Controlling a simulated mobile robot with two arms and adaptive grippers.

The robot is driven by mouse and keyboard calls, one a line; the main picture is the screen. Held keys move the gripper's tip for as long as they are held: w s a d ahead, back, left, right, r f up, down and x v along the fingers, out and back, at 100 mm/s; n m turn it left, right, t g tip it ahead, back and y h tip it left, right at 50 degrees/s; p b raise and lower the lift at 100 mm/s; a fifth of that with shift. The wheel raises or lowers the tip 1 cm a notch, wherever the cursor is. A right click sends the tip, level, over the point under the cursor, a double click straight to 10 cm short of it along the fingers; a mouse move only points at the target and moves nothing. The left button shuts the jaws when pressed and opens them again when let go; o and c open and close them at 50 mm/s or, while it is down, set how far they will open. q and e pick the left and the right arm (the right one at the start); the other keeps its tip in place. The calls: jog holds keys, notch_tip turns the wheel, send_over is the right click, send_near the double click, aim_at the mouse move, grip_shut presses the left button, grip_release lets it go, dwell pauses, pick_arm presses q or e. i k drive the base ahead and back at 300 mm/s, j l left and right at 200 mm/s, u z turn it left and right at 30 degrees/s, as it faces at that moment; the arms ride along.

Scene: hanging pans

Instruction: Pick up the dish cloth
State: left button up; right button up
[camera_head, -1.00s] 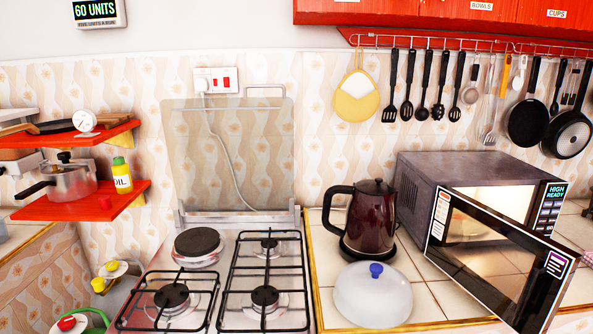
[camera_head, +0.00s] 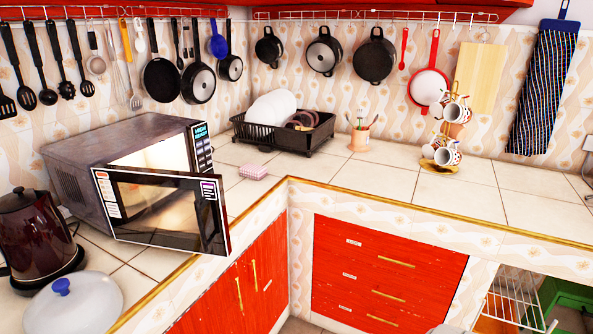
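A dark blue cloth with light stripes (camera_head: 545,92), which looks like the dish cloth, hangs on the tiled wall at the far right. It hangs down flat from a blue loop at its top, above the right part of the counter. Nothing is touching its lower edge.
The counter (camera_head: 375,183) turns a corner, with free room in front of the cloth. A mug tree (camera_head: 452,130), a wooden board (camera_head: 478,78) and a dish rack (camera_head: 283,130) are left of the cloth. The microwave door (camera_head: 160,212) stands open.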

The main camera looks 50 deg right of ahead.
aim_at(251, 170)
jog(key=z, duration=1.3)
